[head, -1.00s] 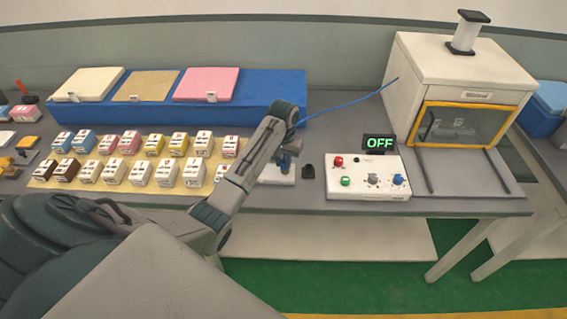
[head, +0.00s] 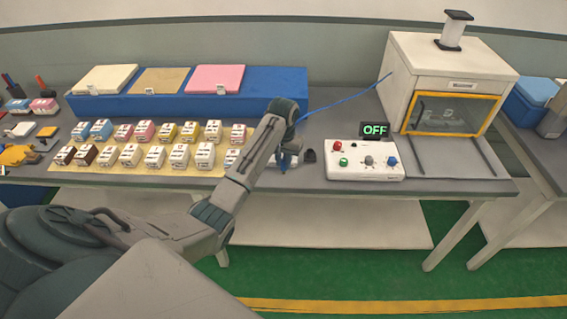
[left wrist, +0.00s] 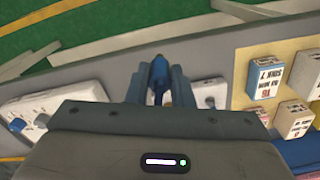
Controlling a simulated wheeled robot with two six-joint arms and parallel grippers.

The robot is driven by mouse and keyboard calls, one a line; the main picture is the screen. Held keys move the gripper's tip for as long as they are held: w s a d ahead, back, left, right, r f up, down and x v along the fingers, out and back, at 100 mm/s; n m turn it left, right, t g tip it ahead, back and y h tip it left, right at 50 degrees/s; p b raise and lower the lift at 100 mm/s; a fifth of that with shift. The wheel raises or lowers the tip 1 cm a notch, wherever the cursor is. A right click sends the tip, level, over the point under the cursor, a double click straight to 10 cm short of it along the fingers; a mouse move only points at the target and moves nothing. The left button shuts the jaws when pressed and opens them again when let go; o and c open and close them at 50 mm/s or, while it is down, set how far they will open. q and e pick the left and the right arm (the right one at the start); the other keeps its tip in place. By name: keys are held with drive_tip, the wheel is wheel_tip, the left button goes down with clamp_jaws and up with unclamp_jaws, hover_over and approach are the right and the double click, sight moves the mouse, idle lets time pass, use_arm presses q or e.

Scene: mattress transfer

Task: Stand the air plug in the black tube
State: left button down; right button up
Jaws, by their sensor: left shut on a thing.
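The black tube (head: 310,156) is a small dark upright piece on the grey table, left of the control box. My left gripper (head: 285,162) is just left of it, low over the table. In the left wrist view, my left gripper (left wrist: 160,88) is shut on the blue air plug (left wrist: 158,70), which sits between the two fingers. In the head view, the arm hides most of the plug. A thin blue hose (head: 345,98) runs from the white cabinet toward my left wrist. I cannot make out the tube in the left wrist view. My right gripper is out of view.
The white control box (head: 365,174) has coloured knobs and an "OFF" display (head: 375,130). The white cabinet (head: 440,75) stands behind on the right. Several small labelled boxes lie on a yellow mat (head: 130,172) at left. A blue platform (head: 250,95) with pads is behind.

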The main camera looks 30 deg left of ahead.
sight(284, 161)
use_arm(q)
drive_tip(key=shift+s+r, duration=0.1)
drive_tip(key=shift+r, duration=1.6)
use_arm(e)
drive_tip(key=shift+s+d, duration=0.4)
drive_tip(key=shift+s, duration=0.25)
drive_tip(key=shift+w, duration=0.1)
